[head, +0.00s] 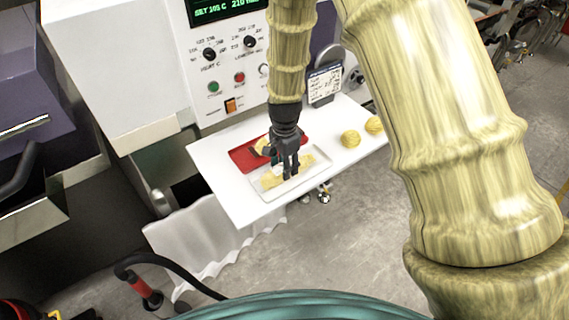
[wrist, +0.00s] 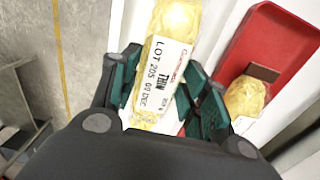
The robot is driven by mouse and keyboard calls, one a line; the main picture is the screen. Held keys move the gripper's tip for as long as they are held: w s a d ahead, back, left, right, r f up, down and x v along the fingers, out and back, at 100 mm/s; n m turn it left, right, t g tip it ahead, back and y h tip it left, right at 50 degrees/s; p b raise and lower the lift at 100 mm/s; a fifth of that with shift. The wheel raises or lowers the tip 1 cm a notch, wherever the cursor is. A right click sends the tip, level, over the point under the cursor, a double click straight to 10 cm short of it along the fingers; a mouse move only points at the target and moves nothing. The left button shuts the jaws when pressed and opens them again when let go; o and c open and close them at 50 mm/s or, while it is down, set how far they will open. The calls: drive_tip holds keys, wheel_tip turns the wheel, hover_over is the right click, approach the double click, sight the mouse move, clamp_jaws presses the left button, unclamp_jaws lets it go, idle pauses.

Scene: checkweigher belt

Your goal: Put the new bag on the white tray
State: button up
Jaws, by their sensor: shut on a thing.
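My gripper (head: 286,166) is shut on a yellow bag with a white label (head: 272,180), over the white tray (head: 299,185). In the wrist view the bag (wrist: 176,18) lies between my fingers (wrist: 160,90), its label reading "THIN" and "LOT 205". The bag runs lengthwise across the tray area, and its middle is hidden by my gripper in the head view. I cannot tell whether it touches the tray floor. Just behind is a red tray (head: 246,160) with another yellow bag (head: 262,146) in it.
The trays sit on a white shelf (head: 225,178) before a white machine panel with knobs and buttons (head: 239,78). Two rounded yellow items (head: 350,139) (head: 374,125) lie on the shelf's right part. A small sign (head: 325,84) stands behind. The shelf's front left is clear.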

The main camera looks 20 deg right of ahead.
drive_tip(key=shift+f, duration=0.1)
drive_tip(key=o, duration=1.2)
drive_tip(key=shift+r, duration=0.25)
drive_tip(key=shift+r+b, duration=2.25)
drive_tip(key=shift+r, duration=3.65)
